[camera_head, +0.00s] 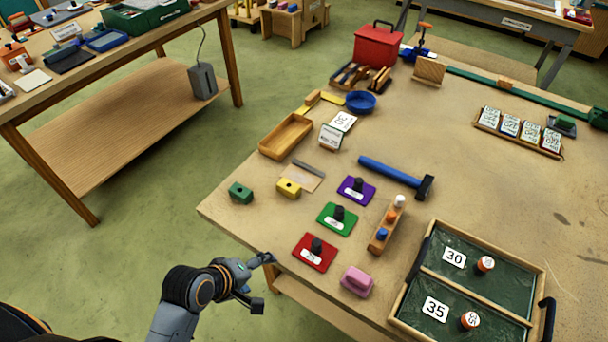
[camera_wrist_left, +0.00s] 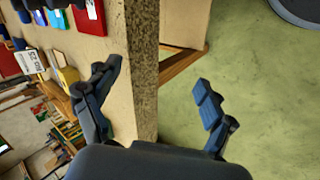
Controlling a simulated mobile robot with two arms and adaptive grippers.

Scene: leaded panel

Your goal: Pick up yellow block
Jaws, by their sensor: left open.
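The yellow block (camera_head: 289,188) sits on the wooden table near its front left edge, with a dark round hole in its side. It also shows in the left wrist view (camera_wrist_left: 68,76), beyond the left finger. My left gripper (camera_head: 261,281) is open and empty, off the table's front edge and below the block in the head view. In the left wrist view its fingers (camera_wrist_left: 157,82) are spread apart, with the table edge visible between them. My right gripper is in neither view.
A green block (camera_head: 241,193) stands left of the yellow one, and a scraper (camera_head: 303,176) lies behind it. Purple (camera_head: 356,190), green (camera_head: 337,219) and red (camera_head: 315,252) knobbed plates lie to the right. A pink block (camera_head: 357,281) is near the front edge.

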